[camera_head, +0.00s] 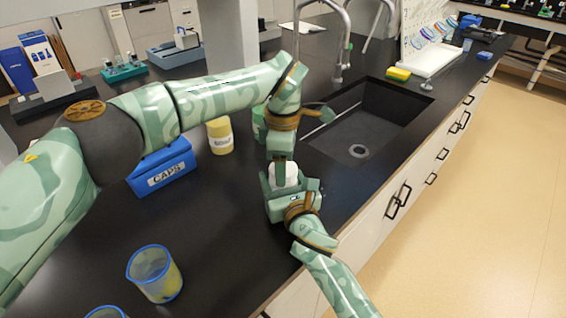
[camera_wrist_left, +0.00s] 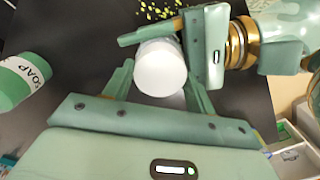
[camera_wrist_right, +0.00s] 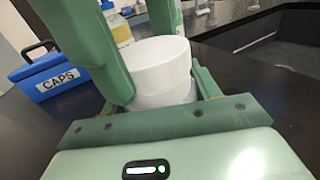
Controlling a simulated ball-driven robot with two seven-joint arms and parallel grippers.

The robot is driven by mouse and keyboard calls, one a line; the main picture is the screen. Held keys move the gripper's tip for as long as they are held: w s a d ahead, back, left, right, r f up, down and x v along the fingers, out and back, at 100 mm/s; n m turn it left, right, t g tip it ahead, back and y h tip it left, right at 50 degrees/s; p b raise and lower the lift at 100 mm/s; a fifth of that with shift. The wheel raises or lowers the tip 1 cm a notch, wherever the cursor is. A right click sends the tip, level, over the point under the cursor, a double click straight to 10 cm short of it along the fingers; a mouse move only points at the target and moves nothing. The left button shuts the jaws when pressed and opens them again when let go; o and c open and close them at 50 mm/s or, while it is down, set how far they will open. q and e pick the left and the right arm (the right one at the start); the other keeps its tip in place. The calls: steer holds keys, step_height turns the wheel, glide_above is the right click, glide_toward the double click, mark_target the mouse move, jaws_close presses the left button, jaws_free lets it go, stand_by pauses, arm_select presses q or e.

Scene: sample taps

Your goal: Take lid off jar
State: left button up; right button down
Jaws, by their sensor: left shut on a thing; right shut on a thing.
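A white jar with a wide white lid (camera_wrist_right: 155,66) stands upright at the counter's front edge; it shows in part in the head view (camera_head: 284,173). My left gripper (camera_head: 279,166) reaches down from above and is shut on the lid, which shows between its fingers in the left wrist view (camera_wrist_left: 160,68). My right gripper (camera_head: 291,193) comes from the front and is shut on the jar body (camera_wrist_right: 165,97) below the lid. The lid appears still on or right over the body; I cannot tell if there is a gap. The fingers hide much of the jar.
A blue CAPS box (camera_head: 160,167) and a yellowish container (camera_head: 220,137) stand to the left. A green soap bottle (camera_wrist_left: 22,80) is close behind the jar. A blue-rimmed beaker (camera_head: 155,273) stands at the front left. The sink (camera_head: 365,115) lies at the right.

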arm_select(q)
steer(key=n, duration=0.9)
steer(key=shift+n, duration=0.4)
steer(key=n, duration=0.5)
steer(key=shift+n, duration=0.4)
steer(key=n, duration=0.3)
steer(key=shift+r, duration=0.1)
steer(key=n, duration=0.6)
arm_select(e)
steer(key=shift+a, duration=0.1)
arm_select(q)
steer(key=n, duration=0.3)
steer(key=shift+n, duration=0.4)
steer(key=n, duration=0.6)
steer(key=shift+w, duration=0.1)
steer(key=shift+r, duration=0.15)
